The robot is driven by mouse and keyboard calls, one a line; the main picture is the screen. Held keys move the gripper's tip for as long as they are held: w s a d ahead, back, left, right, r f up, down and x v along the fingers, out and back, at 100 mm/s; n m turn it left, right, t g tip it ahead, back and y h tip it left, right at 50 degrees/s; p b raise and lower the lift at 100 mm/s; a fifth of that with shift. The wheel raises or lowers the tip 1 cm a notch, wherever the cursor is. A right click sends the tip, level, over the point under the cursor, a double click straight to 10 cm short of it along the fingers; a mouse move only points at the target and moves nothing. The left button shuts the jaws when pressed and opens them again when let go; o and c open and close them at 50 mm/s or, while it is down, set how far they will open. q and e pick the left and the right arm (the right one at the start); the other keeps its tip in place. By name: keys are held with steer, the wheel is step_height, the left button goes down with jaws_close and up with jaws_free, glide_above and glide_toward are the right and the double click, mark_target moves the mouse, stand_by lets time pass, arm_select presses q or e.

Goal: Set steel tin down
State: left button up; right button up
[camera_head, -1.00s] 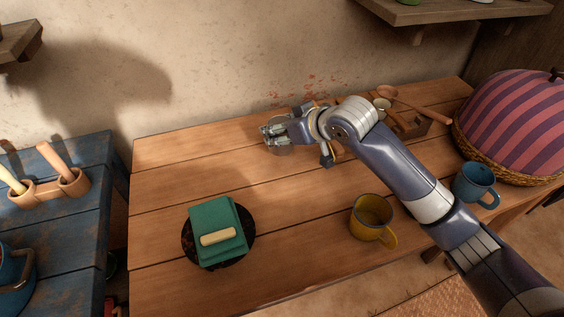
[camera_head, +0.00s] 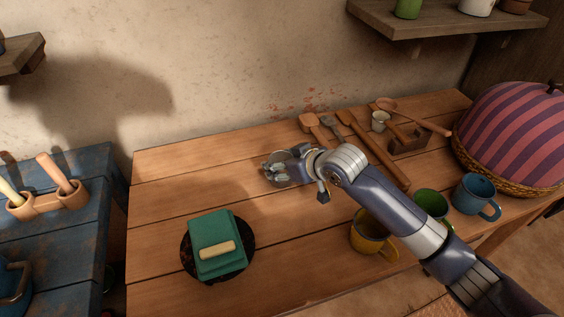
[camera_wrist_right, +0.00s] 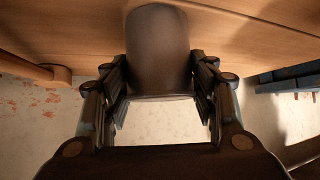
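The steel tin is a dark grey cylinder in the right wrist view (camera_wrist_right: 158,48), between the two fingers of my right gripper (camera_wrist_right: 160,95). The fingers lie against its sides. In the head view my right gripper (camera_head: 278,167) is low over the middle of the wooden table (camera_head: 165,200), behind the plate. The tin is small and partly hidden by the fingers there. I cannot tell whether its base touches the table. My left gripper is not in view.
A yellow mug (camera_head: 368,232), green mug (camera_head: 432,202) and blue mug (camera_head: 475,195) stand right. Wooden utensils (camera_head: 355,130) lie behind the arm. Table left of the gripper is clear.

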steer(key=shift+o, duration=0.8)
steer(key=shift+r, duration=0.15)
steer(key=shift+s+d+r, duration=0.15)
steer(key=shift+r, duration=0.05)
steer(key=v, duration=1.1)
steer(key=shift+s+r+p, duration=0.15)
steer(key=shift+p, duration=0.2)
